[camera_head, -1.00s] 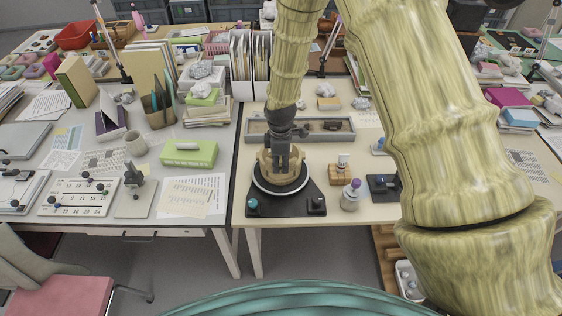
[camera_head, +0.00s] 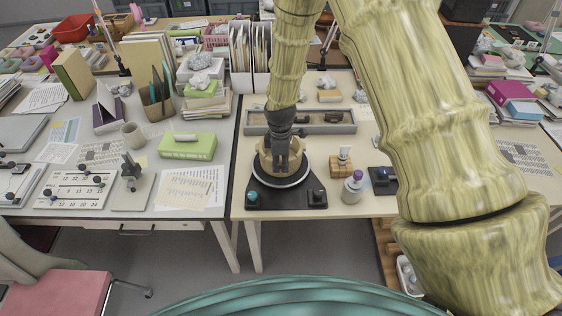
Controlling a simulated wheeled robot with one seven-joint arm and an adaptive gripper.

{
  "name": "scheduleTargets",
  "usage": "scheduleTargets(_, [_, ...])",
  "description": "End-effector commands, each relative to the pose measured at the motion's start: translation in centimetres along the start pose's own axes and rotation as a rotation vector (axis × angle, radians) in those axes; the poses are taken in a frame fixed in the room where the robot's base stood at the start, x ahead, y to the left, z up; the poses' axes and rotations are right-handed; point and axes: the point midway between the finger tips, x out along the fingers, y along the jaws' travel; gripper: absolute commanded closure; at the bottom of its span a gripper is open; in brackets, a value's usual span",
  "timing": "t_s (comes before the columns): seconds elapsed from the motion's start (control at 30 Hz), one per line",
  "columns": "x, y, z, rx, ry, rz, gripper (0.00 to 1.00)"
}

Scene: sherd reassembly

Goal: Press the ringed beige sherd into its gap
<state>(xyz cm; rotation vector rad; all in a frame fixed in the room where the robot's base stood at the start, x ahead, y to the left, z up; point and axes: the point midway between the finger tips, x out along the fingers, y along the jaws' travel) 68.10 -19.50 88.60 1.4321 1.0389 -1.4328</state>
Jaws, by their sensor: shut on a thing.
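A beige broken vessel (camera_head: 262,166) stands upright on a round turntable with a pale rim (camera_head: 260,181). The turntable sits on a black base (camera_head: 286,197) near the table's front edge. My gripper (camera_head: 283,166) points down from above, its fingers at the vessel's upper part. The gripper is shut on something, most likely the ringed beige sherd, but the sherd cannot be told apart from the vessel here. The gap is hidden behind the fingers or too small to make out.
A grey tray (camera_head: 347,128) with dark pieces lies behind the vessel. A wooden block (camera_head: 340,169), a purple-capped bottle (camera_head: 353,187) and a black device (camera_head: 382,181) stand to the right. A green box (camera_head: 187,146) is on the left table.

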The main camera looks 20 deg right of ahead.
Motion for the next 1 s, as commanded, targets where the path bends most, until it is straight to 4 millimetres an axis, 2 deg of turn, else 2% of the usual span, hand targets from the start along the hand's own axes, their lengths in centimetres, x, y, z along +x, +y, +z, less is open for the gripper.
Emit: scheduleTargets(1.0, [0.60,0.93,-0.01,-0.004,0.001,0.020,0.89])
